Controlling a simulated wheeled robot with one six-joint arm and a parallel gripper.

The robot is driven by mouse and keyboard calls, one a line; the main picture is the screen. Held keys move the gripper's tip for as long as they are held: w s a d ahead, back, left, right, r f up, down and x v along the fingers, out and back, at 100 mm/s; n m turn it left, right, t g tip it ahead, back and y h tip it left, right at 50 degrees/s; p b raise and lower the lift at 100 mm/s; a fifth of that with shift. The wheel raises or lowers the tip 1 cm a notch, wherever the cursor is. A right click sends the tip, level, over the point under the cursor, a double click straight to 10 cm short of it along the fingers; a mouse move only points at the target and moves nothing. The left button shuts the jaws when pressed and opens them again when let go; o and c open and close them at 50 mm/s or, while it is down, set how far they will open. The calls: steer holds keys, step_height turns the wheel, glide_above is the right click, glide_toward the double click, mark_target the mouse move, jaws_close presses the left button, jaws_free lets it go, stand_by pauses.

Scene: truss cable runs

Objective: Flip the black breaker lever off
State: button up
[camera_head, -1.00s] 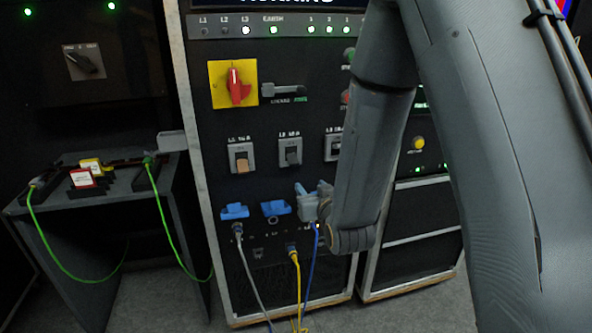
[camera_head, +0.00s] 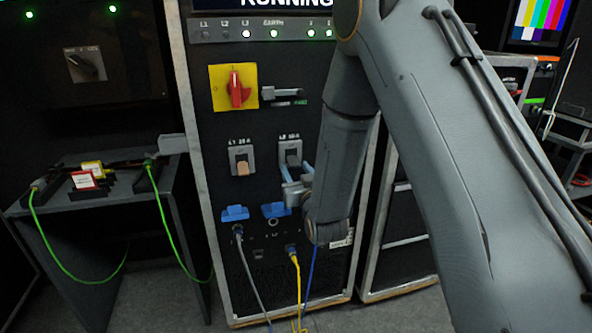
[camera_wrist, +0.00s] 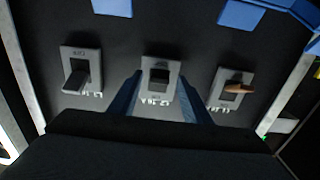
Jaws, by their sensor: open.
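The breaker panel holds a row of grey breakers. The L1 breaker (camera_head: 242,161) has a tan lever, which shows at the right in the wrist view (camera_wrist: 238,88). The middle breaker (camera_head: 289,152) has a dark, blackish lever, also in the middle of the wrist view (camera_wrist: 159,76). A third breaker with a dark lever (camera_wrist: 76,75) is at the left in the wrist view; my arm hides it in the head view. My gripper (camera_head: 292,186) is open and empty, just below the middle breaker. In the wrist view its fingers (camera_wrist: 160,80) stand either side of that breaker; contact is unclear.
A red rotary switch (camera_head: 236,89) on a yellow plate sits above the breakers. Blue sockets (camera_head: 235,213) with grey, yellow and blue cables are below. A grey side table (camera_head: 110,190) with green cables stands left. A lamp strip (camera_head: 262,30) runs along the top.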

steer(key=shift+w, duration=0.1)
steer(key=c, duration=1.1)
steer(key=shift+o, duration=0.2)
steer(key=t+b, duration=0.1)
steer(key=b, duration=0.1)
steer(key=f+b, duration=0.1)
steer(key=b, duration=0.2)
steer(key=shift+w+a+f+t, duration=0.1)
steer(key=shift+w+f+t, duration=0.15)
steer(key=shift+t, duration=0.15)
steer(key=shift+r, duration=0.1)
steer(key=o, duration=1.1)
steer(key=shift+c, duration=0.2)
